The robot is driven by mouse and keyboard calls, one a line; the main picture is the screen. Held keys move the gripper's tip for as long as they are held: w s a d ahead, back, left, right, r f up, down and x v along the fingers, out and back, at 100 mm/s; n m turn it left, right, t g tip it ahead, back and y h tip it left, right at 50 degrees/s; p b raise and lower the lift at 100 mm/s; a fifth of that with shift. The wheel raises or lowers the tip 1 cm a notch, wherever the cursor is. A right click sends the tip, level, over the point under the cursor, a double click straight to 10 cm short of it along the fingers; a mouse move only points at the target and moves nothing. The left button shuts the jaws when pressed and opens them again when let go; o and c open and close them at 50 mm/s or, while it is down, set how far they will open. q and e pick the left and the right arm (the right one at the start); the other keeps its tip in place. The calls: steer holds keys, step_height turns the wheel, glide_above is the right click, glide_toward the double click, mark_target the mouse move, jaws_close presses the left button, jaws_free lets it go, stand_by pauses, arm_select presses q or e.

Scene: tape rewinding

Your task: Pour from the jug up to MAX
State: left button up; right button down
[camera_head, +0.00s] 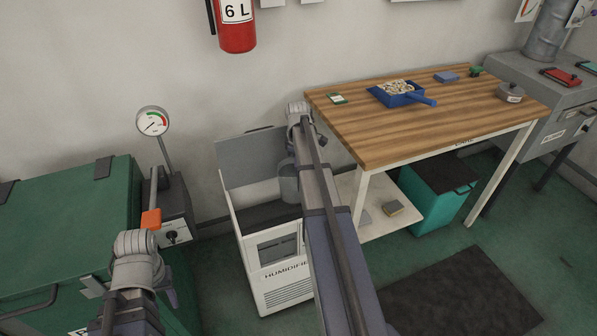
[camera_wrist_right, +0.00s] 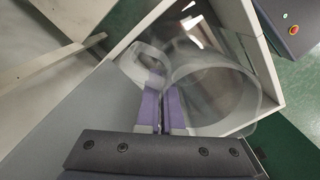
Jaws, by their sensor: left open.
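The humidifier (camera_head: 283,287) is a white box with its grey lid (camera_head: 250,160) raised and a dark window (camera_head: 277,248) in front. I cannot read a MAX mark. The clear jug (camera_head: 289,183) is above its open top, partly behind my right arm. In the right wrist view my right gripper (camera_wrist_right: 163,104) is shut on the handle (camera_wrist_right: 143,66) of the jug (camera_wrist_right: 213,97). The water level and any stream cannot be made out. My left gripper (camera_head: 135,285) is open, low at the left in front of the green chest, its fingertips mostly hidden.
A wooden table (camera_head: 400,137) with a blue tray (camera_head: 397,97) stands right of the humidifier, a teal bin (camera_head: 437,205) under it. A green chest (camera_head: 70,225) and a grey box with a gauge (camera_head: 153,121) stand at left. The dark mat (camera_head: 460,295) is bare.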

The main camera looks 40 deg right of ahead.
steer(key=shift+d+f+h+b, duration=0.1)
steer(key=shift+f+h+b, duration=1.1)
steer(key=shift+f+b, duration=1.35)
steer(key=shift+d+r, duration=0.3)
steer(key=shift+r, duration=0.1)
steer(key=shift+d+r, duration=0.1)
steer(key=shift+r, duration=0.1)
steer(key=shift+r+t+h+p, duration=0.25)
steer(key=shift+t+h+p, duration=0.05)
steer(key=shift+h, duration=0.1)
steer(key=shift+d+r+h, duration=0.15)
steer(key=shift+r+h, duration=0.1)
steer(key=shift+h, duration=0.15)
